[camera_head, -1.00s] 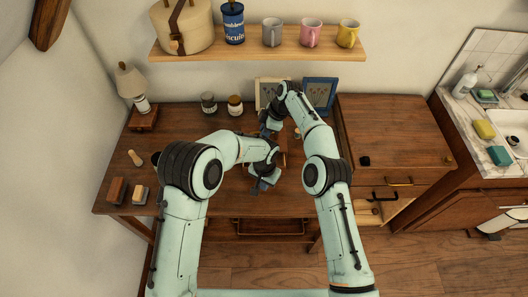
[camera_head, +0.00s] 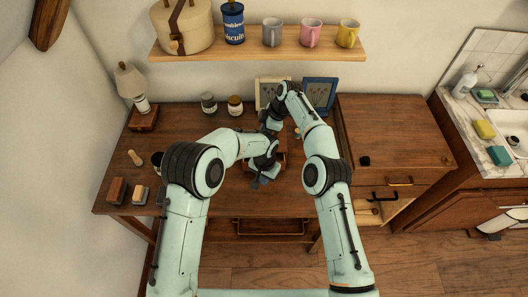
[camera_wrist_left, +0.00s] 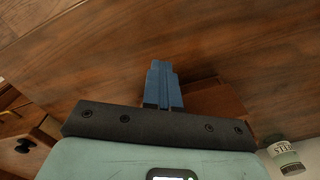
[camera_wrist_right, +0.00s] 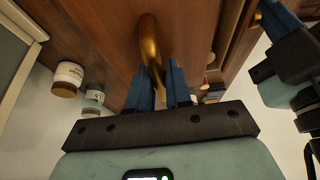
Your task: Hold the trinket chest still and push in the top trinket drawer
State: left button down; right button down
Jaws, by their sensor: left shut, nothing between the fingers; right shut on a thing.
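The trinket chest shows in the head view only as a small patch of reddish-brown wood (camera_head: 284,166) between my arms, which hide most of it. In the right wrist view my right gripper (camera_wrist_right: 159,88) is shut around a curved brass handle (camera_wrist_right: 149,42), against brown wood. My left gripper (camera_head: 257,183) is shut and empty, low in front of the chest. In the left wrist view its blue fingers (camera_wrist_left: 163,84) are together, and a reddish-brown wooden part (camera_wrist_left: 222,100) shows beside them. I cannot tell whether they touch it. The top trinket drawer cannot be made out clearly.
A cabinet (camera_head: 395,135) stands at right with a drawer partly out. A shelf (camera_head: 260,50) hangs above.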

pick_arm(q)
jog(key=shift+w, duration=1.8)
jog(key=shift+s, duration=2.05)
notch_tip(320, 180, up, 8)
pick_arm(e)
jog(key=shift+f, duration=0.1)
jog(key=c, duration=1)
grip_release()
jog(key=shift+o, duration=0.2)
